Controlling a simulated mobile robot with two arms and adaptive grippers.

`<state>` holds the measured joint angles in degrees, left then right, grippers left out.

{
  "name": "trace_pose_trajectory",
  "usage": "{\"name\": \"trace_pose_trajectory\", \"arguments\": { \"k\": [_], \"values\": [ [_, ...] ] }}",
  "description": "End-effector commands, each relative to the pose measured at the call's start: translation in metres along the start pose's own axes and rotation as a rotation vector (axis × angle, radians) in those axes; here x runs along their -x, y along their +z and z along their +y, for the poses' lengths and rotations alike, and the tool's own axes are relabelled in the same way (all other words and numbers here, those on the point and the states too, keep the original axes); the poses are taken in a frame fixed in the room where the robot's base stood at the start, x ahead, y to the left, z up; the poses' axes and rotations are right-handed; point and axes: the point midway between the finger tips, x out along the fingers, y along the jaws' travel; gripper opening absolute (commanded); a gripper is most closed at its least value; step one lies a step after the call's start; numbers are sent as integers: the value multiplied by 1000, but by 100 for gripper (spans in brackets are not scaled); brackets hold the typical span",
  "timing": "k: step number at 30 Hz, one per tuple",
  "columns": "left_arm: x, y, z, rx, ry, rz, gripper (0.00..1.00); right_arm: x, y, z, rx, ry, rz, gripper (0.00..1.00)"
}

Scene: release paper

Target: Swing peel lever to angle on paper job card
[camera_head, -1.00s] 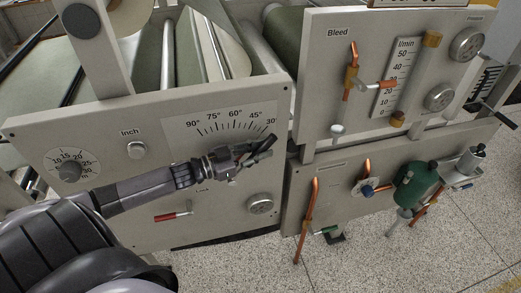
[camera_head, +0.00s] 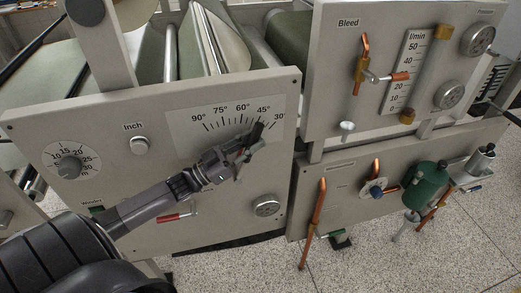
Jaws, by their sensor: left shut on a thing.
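The dark peel lever (camera_head: 257,131) is on the front panel, in front of the printed angle scale (camera_head: 228,118), which runs from 90° at left to 30° at right. Its tip lies near the 45° mark, angled up and right. My left gripper (camera_head: 244,150) comes in from the lower left and is shut on the lever; the fingers cover its lower part and pivot. No paper job card is recognizable in this view. My right gripper is not in view.
The panel also carries a dial (camera_head: 69,167), an Inch button (camera_head: 139,145) and a red-handled crank (camera_head: 173,217) below my forearm. At right is the Bleed panel (camera_head: 335,75) with a flow gauge. Copper pipes and a green vessel (camera_head: 426,186) stand below it.

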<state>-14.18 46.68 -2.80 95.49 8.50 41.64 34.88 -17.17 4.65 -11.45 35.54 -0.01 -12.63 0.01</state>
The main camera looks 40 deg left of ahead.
Motion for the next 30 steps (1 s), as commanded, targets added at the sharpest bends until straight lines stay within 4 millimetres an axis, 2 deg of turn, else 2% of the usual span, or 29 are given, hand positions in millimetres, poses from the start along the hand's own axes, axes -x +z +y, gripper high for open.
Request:
{"name": "trace_pose_trajectory", "arguments": {
  "k": [1,9,24,25,30],
  "values": [
    [5,0,-2,1,-6,31,0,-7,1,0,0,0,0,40],
    [15,-10,-5,15,-17,130,0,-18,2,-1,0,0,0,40],
    [18,-13,-5,19,-20,150,0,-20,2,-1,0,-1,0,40],
    [18,-13,-5,19,-20,150,20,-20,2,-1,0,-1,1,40],
    [17,-13,-5,21,-20,149,32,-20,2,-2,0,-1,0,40]
  ]
}}
